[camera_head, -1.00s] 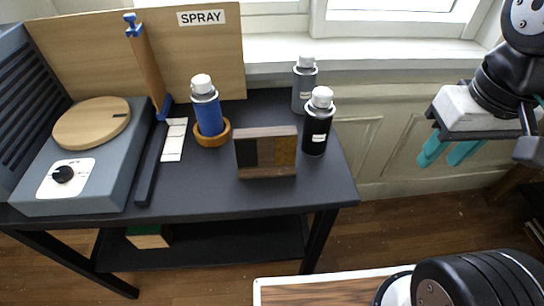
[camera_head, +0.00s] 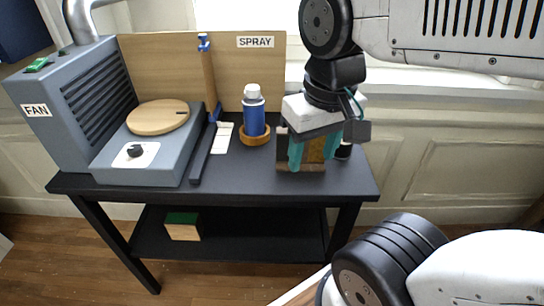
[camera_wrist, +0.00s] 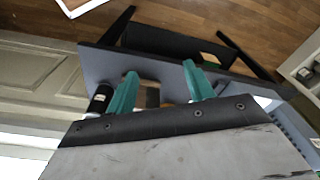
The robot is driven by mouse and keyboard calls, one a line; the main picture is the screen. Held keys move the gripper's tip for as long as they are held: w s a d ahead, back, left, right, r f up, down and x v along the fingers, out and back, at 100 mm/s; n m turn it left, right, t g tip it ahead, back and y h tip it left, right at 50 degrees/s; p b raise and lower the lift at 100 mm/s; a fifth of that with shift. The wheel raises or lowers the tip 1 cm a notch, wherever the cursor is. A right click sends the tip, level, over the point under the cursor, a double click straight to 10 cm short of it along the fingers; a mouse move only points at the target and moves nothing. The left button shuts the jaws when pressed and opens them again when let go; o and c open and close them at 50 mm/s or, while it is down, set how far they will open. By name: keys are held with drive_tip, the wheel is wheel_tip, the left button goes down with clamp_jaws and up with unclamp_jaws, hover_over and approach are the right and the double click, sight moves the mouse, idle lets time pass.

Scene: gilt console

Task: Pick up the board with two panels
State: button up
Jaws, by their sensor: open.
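The board with two panels (camera_head: 314,150) stands upright on the dark table near its front right. It is a brownish block with a dark panel and a tan one. My gripper (camera_head: 312,163) is open in front of and above it, its teal fingers hiding part of the board in the head view. In the wrist view the board (camera_wrist: 152,97) shows between the two spread fingers of my gripper (camera_wrist: 159,70). I cannot tell whether the fingers touch it.
A blue spray can (camera_head: 253,116) stands in a wooden ring left of the board. A dark can (camera_head: 344,152) is mostly hidden behind my gripper; a black can (camera_wrist: 99,100) shows beside a finger. A grey fan unit (camera_head: 75,105) fills the table's left.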

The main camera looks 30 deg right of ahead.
drive_tip(key=w+d+m, duration=0.1)
drive_tip(key=w+m, duration=0.4)
drive_tip(key=m+g, duration=0.1)
drive_tip(key=m, duration=1.7)
approach(313, 159)
drive_tip(key=w+a+r, duration=0.2)
drive_tip(key=shift+w+a, duration=0.2)
drive_tip(key=shift+w, duration=0.2)
drive_tip(key=shift+d+f, duration=0.15)
drive_tip(key=shift+f, duration=0.2)
wheel_tip(313, 159, down, 7)
drive_tip(key=shift+w+f, duration=0.2)
clamp_jaws()
